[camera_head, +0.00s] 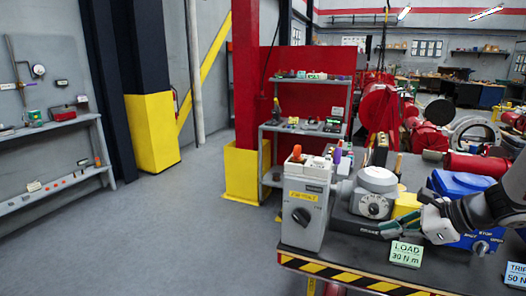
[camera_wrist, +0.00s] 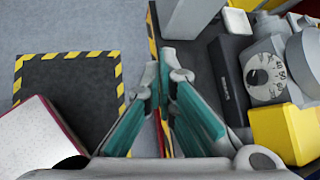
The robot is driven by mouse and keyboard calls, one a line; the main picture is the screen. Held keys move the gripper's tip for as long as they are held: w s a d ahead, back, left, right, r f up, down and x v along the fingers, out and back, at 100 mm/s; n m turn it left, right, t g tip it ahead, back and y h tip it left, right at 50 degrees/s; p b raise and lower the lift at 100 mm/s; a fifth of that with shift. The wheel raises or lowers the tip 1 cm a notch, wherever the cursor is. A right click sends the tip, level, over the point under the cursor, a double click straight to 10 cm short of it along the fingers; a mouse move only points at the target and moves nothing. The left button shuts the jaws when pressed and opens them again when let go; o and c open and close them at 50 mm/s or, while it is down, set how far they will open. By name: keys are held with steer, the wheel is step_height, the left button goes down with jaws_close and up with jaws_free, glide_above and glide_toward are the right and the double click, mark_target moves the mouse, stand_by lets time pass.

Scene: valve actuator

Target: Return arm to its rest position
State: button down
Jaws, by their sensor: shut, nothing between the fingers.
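My arm reaches in from the right in the head view, and my gripper (camera_head: 388,228) is above the bench's front part, left of the blue unit (camera_head: 462,190). In the wrist view my gripper (camera_wrist: 166,55) has its green-padded fingers closed together at the tips, with nothing between them. A grey unit with a round dial (camera_head: 373,206) stands just behind and left of the gripper. It also shows at the right of the wrist view (camera_wrist: 262,76). The blue unit is partly hidden by my arm.
The bench (camera_head: 345,270) has a striped front edge. A grey box with a black knob (camera_head: 304,215) stands at its left end. A LOAD card (camera_head: 406,254) stands below the gripper. A yellow block (camera_wrist: 283,132) is right in the wrist view. The floor at left is open.

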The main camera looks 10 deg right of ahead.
steer(key=s+a+r+n+g+h, duration=0.1)
steer(key=s+a+r+n+g, duration=0.15)
steer(key=s+a+n, duration=0.45)
steer(key=s+a+r+n+g, duration=0.2)
steer(key=a+r+n, duration=0.3)
steer(key=a, duration=0.5)
steer(key=s+a+r+n+h, duration=0.1)
steer(key=s+n+h, duration=0.3)
steer(key=s+n, duration=0.8)
steer(key=shift+s+a+r+n+t+h, duration=0.35)
steer(key=shift+a+r+n+h, duration=0.05)
steer(key=shift+a, duration=0.25)
